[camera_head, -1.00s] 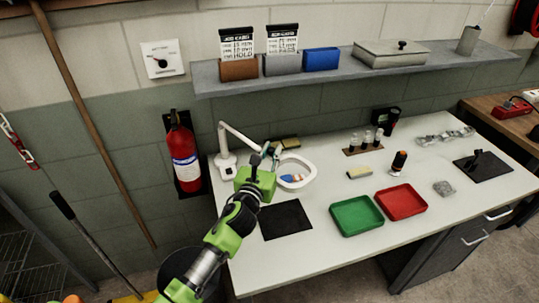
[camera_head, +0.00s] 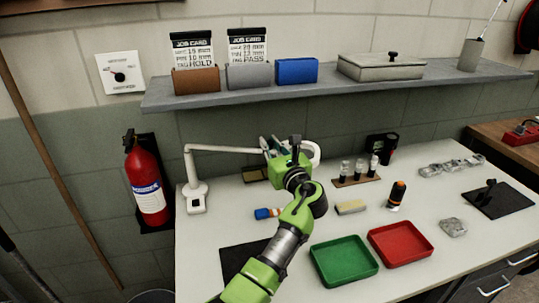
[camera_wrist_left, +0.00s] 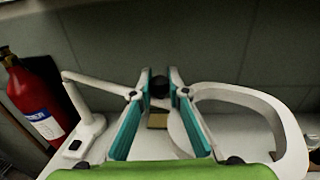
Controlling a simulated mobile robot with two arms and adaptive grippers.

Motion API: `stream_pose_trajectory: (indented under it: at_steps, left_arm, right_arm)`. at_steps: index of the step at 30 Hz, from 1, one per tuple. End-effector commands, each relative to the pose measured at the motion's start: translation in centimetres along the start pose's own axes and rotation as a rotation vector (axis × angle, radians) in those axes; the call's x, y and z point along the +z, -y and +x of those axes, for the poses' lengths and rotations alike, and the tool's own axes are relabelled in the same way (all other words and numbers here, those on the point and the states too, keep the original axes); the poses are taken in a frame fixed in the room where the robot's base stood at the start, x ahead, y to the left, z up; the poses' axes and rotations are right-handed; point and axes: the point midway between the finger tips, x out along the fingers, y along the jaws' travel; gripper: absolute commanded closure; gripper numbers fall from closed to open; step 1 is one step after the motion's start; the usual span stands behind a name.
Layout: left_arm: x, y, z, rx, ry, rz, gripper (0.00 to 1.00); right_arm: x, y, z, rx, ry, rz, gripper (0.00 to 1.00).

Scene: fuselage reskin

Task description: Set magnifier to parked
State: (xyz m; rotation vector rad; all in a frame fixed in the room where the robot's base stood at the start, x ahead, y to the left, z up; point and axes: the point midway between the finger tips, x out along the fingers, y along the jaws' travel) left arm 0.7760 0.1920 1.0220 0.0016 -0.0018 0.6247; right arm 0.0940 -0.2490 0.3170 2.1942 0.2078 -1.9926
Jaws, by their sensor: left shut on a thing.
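The magnifier is a white jointed lamp arm on a base (camera_head: 196,197) at the table's back left, with a ring-shaped head (camera_head: 315,152). Its arm stretches right along the wall to my left gripper (camera_head: 272,147). In the left wrist view, my left gripper (camera_wrist_left: 160,88) has its teal fingers on both sides of a dark knob at the joint between arm and head. It is shut on the magnifier there. The ring head (camera_wrist_left: 290,120) lies to the right of the fingers in that view. My gripper body hides part of the head in the head view. My right gripper is not in view.
A blue-and-orange item (camera_head: 267,213) lies left of my forearm. Green (camera_head: 343,262) and red (camera_head: 400,243) trays, a yellow block (camera_head: 350,207) and a vial rack (camera_head: 357,181) are to the right. A shelf (camera_head: 330,88) overhangs the back. A fire extinguisher (camera_head: 146,180) hangs at left.

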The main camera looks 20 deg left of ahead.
Motion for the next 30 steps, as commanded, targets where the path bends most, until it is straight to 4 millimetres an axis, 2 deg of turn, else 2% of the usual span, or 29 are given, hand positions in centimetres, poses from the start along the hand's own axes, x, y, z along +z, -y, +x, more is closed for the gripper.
stream_pose_trajectory:
  at_steps: [11, 18, 19, 20, 30]
  left_arm:
    - [-0.2, 0.1, 0.4, 0.035, -0.004, 0.0, 1.0]
    - [-0.2, 0.1, 0.4, 0.036, -0.005, 0.0, 1.0]
    - [-0.2, 0.1, 0.4, 0.036, -0.005, 0.0, 0.77]
    - [-0.2, 0.1, 0.4, 0.035, -0.005, 0.0, 0.69]
    - [-0.1, 0.1, 0.4, 0.035, -0.003, -0.001, 0.68]
  right_arm:
    - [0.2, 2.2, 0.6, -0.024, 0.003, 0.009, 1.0]
    - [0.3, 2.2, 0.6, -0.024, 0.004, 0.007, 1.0]
    - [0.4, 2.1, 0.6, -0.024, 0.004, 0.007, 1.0]
    - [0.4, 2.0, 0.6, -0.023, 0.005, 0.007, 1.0]
    - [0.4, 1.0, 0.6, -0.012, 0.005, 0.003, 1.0]
